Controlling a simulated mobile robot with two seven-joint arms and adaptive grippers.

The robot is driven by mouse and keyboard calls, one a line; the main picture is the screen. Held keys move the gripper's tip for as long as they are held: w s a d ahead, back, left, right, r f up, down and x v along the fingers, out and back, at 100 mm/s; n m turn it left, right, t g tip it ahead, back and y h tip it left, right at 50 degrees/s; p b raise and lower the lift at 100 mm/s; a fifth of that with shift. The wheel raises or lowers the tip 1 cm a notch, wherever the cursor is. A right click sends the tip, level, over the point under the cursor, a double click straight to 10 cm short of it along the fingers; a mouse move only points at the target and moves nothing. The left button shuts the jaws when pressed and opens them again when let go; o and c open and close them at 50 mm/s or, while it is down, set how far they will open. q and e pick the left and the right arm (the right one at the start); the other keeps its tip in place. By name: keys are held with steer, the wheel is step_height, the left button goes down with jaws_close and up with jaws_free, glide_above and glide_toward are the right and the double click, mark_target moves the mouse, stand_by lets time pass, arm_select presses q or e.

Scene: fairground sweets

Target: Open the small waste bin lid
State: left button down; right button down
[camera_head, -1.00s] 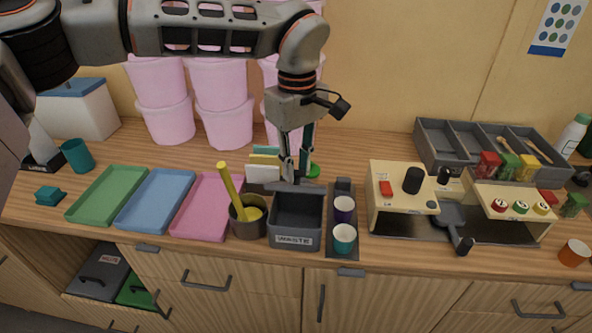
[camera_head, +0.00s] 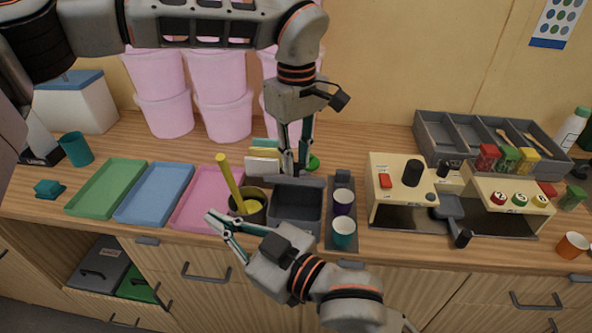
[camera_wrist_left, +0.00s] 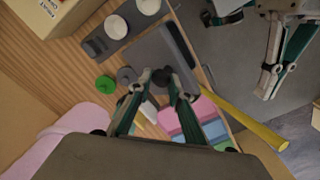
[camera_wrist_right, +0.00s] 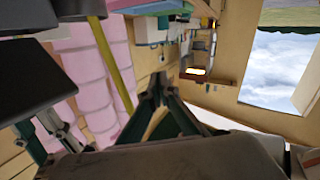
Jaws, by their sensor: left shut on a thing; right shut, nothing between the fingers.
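The small grey waste bin (camera_head: 295,230) stands near the counter's front edge, its dark inside showing. Its grey lid (camera_head: 300,181) is tilted up at the back; it is also the dark panel in the left wrist view (camera_wrist_left: 157,52). My left gripper (camera_head: 296,172) points down behind the bin and is shut on the lid near its edge; the exact hold is hard to see. The left wrist view shows its fingers (camera_wrist_left: 162,82) close together. My right gripper (camera_head: 220,223) is shut and empty, left of the bin in front of the pink tray. Its forearm hides the bin's front label.
A brown pot (camera_head: 250,209) with a yellow stick stands close to the bin's left. Two cups (camera_head: 343,233) stand on a dark strip at its right. Pink, blue (camera_head: 155,193) and green trays lie further left. A beige machine (camera_head: 400,195) stands at right.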

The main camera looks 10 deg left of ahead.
arm_select(q)
steer(key=shift+f, duration=0.3)
arm_select(e)
steer(key=s+a+r+n+g, duration=0.5)
steer(key=s+a+r+n, duration=0.15)
steer(key=r+n, duration=0.25)
steer(key=s+f+n+g+h, duration=0.1)
steer(key=s+n+g+h, duration=0.15)
steer(key=s+n, duration=0.45)
arm_select(q)
steer(key=shift+w, duration=0.1)
arm_select(e)
steer(key=n+t+h, duration=0.7)
steer(key=t+h, duration=0.3)
steer(key=h, duration=0.2)
glide_toward(296, 170)
steer(key=shift+y, duration=0.25)
steer(key=x, duration=0.5)
steer(key=shift+s+d+f, duration=0.15)
steer(key=shift+d, duration=0.1)
steer(key=shift+w, duration=0.35)
